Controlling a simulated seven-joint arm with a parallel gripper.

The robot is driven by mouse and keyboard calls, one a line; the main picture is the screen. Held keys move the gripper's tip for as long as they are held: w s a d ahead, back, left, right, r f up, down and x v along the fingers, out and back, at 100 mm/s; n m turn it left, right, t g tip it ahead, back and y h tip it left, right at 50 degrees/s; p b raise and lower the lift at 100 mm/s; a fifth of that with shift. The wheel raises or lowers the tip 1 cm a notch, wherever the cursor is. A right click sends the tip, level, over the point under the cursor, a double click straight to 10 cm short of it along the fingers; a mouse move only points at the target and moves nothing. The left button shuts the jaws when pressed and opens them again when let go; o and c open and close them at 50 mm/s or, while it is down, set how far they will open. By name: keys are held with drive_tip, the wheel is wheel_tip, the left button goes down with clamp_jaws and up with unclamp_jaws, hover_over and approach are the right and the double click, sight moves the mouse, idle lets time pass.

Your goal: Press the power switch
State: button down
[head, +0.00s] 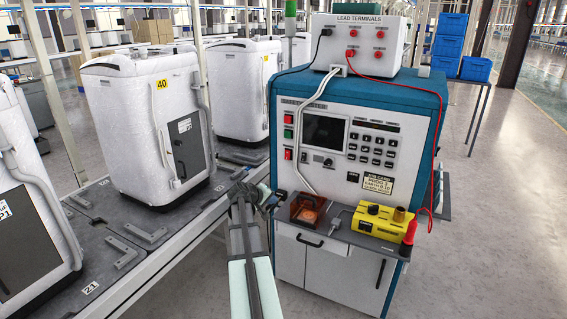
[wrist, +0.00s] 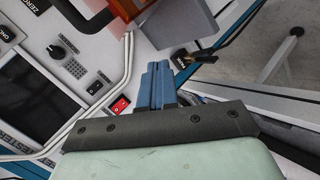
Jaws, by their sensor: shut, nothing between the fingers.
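The safety tester (head: 353,108) is a teal cabinet with a white front panel. The power switch (head: 288,154) is a small red rocker low on the panel's left side, under a green and a red button. In the wrist view the red switch (wrist: 119,106) lies just left of my fingers, close to a white cable. My gripper (head: 243,192) is at the cabinet's lower left, left of the switch and lower in the head view. In the wrist view its blue fingers (wrist: 157,70) are together, empty, and seem apart from the switch.
A white cable (head: 304,150) hangs down the panel right of the switch. An orange-brown box (head: 308,208) and a yellow device (head: 380,222) sit on the tester's shelf. A conveyor (head: 150,262) with white appliances (head: 150,125) runs along the left.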

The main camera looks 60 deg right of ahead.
sight(287, 159)
drive_tip(key=w+d+r+n+t+h, duration=0.2)
drive_tip(key=w+d+r+n+h, duration=0.3)
drive_tip(key=r, duration=0.3)
drive_tip(key=shift+d+r+n, duration=0.35)
drive_tip(key=shift+d+n, duration=0.15)
drive_tip(key=shift+n, duration=0.3)
drive_tip(key=shift+w+d, duration=0.1)
drive_tip(key=shift+d, duration=0.05)
drive_tip(key=d, duration=0.4)
drive_tip(key=d+f, duration=0.1)
drive_tip(key=d, duration=0.3)
drive_tip(key=d+f, duration=0.1)
drive_tip(key=d, duration=0.4)
drive_tip(key=shift+d+f, duration=0.1)
drive_tip(key=shift+d, duration=0.15)
